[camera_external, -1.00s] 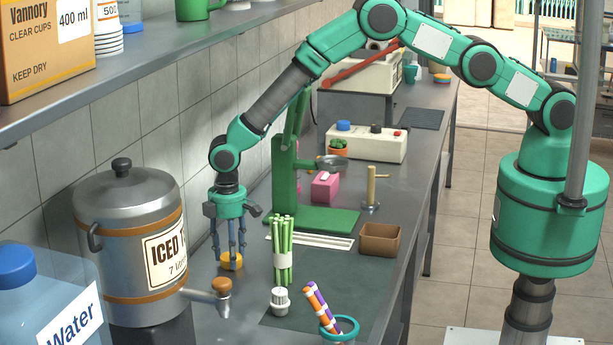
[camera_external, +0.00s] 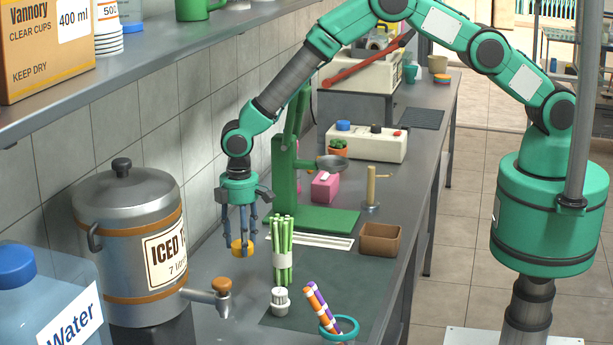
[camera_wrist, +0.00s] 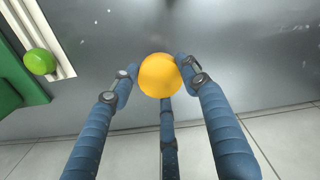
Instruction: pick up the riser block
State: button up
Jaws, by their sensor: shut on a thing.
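The block appears slightly above the grey counter; the exact gap is hard to tell.
Bundled green cane (camera_external: 283,250) stands just right of my gripper. The green press (camera_external: 320,217) is behind it, and the iced tea urn (camera_external: 130,245) is at left. A green round thing (camera_wrist: 40,62) lies near the white strips. Dark mat (camera_external: 345,290) has bare room.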

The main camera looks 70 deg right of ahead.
jog(key=s+d, duration=0.1)
jog(key=s, duration=0.3)
jog(key=s+d+r, duration=0.1)
jog(key=s+d, duration=0.1)
jog(key=s, duration=0.2)
jog(key=s+d, duration=0.1)
jog(key=s, duration=0.3)
jog(key=shift+d+r, duration=0.15)
jog(key=shift+d, duration=0.05)
dwell(0.4)
